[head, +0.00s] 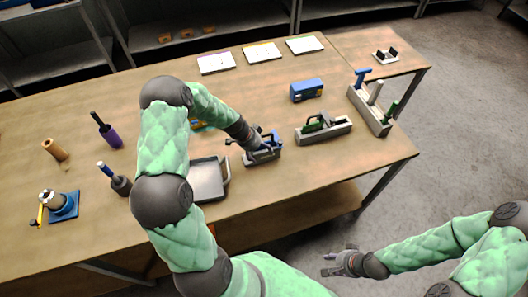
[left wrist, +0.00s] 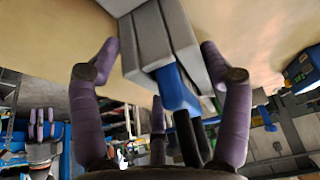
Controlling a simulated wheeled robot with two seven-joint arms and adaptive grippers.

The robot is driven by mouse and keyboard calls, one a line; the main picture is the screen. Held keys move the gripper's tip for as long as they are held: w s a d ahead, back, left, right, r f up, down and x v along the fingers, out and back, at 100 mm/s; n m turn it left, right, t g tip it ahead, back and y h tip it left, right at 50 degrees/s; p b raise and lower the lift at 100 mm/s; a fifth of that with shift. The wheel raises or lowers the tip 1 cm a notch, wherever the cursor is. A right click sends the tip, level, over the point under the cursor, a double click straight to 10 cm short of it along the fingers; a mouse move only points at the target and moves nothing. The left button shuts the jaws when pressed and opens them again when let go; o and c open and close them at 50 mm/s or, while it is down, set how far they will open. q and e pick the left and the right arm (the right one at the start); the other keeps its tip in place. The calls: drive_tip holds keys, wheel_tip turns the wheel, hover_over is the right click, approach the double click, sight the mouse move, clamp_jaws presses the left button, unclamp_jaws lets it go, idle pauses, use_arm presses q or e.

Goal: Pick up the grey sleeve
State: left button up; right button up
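My left gripper (head: 258,143) is over a grey block-shaped holder (head: 266,155) with a blue piece in it, near the middle of the table. In the left wrist view the fingers of my left gripper (left wrist: 158,48) are spread apart on either side of the grey holder (left wrist: 147,38) and its blue piece (left wrist: 176,88); I cannot tell whether they touch it. A grey cylindrical sleeve (head: 121,186) with a blue handle stands at the left of the table, far from both grippers. My right gripper (head: 340,262) is open and empty, off the table's front edge.
A grey tray (head: 225,180) is left of my left gripper. A holder with a green piece (head: 323,130), a blue box (head: 306,89) and a rack (head: 371,110) stand to the right. A purple sleeve (head: 111,136) and a blue stand (head: 65,206) are at left.

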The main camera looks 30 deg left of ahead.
use_arm(q)
drive_tip(key=shift+c, duration=1)
